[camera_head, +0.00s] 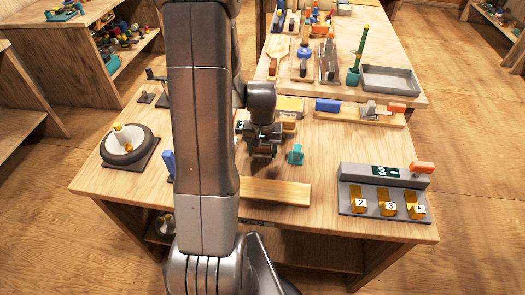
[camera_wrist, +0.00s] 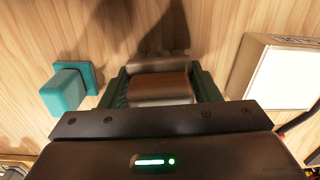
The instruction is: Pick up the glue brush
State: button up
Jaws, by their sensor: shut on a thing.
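My gripper (camera_head: 263,152) is over the middle of the workbench, left of a small teal block. In the wrist view its two fingers (camera_wrist: 160,88) are shut on a short brown piece with pale, silvery bands (camera_wrist: 160,86). This looks like part of the glue brush, but most of it is hidden by the gripper and I cannot make out bristles. In the head view the held piece is mostly hidden behind my gripper. A shadow falls on the wood beyond the fingers. I cannot tell how far the piece is from the bench top.
The teal block (camera_head: 295,155) is close right of my gripper. A pale box (camera_wrist: 275,75) is near the fingers in the wrist view. A wooden board (camera_head: 275,191) lies in front. A grey numbered stand (camera_head: 385,190) is at right, a dark round dish (camera_head: 128,148) at left.

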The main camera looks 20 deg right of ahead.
jog(key=shift+r, duration=0.1)
notch_tip(320, 180, up, 10)
jog(key=shift+f, duration=0.1)
dwell(0.4)
jog(key=o, duration=0.3)
jog(key=shift+c, duration=0.9)
